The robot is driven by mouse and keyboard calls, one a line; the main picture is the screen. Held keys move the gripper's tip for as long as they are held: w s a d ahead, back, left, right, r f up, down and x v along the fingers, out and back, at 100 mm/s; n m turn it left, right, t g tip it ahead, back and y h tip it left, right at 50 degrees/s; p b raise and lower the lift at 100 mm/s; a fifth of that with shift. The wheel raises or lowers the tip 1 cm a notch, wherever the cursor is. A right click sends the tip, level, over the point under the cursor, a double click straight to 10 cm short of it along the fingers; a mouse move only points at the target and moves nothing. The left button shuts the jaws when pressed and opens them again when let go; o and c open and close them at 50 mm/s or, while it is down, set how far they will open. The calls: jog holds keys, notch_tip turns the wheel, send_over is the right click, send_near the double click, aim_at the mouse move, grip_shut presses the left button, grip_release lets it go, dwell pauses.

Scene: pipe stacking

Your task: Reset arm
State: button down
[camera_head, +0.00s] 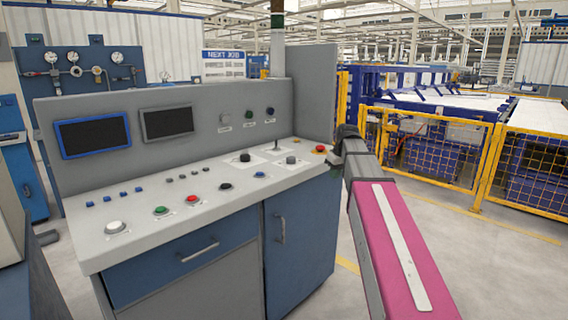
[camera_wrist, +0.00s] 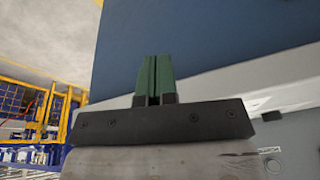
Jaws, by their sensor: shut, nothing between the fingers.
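My gripper shows in the wrist view (camera_wrist: 153,78) with its two green fingers together and nothing between them. In the head view my pink arm reaches up from the lower right, and its far end is beside the right edge of the control console (camera_head: 170,215). The fingers cannot be made out in the head view. In the wrist view a large blue panel lies behind the fingers, with a pale grey surface below it on the right.
The console carries two dark screens (camera_head: 92,134), several buttons and a red button (camera_head: 319,149) close to my arm's end. Yellow mesh fencing (camera_head: 430,148) encloses blue machinery at the right. Open floor (camera_head: 480,270) lies to the right of my arm.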

jog(key=s+f+m, duration=0.2)
jog(key=s+f, duration=0.5)
jog(key=f, duration=0.3)
jog(key=s+f+m+g+h, duration=0.1)
jog(key=s+f+m, duration=0.1)
jog(key=s+f, duration=0.6)
jog(key=s+a+f+m+g+h, duration=0.1)
jog(key=s+f, duration=0.7)
jog(key=f, duration=0.6)
jog(key=shift+s+m, duration=0.15)
jog(key=shift+m, duration=0.25)
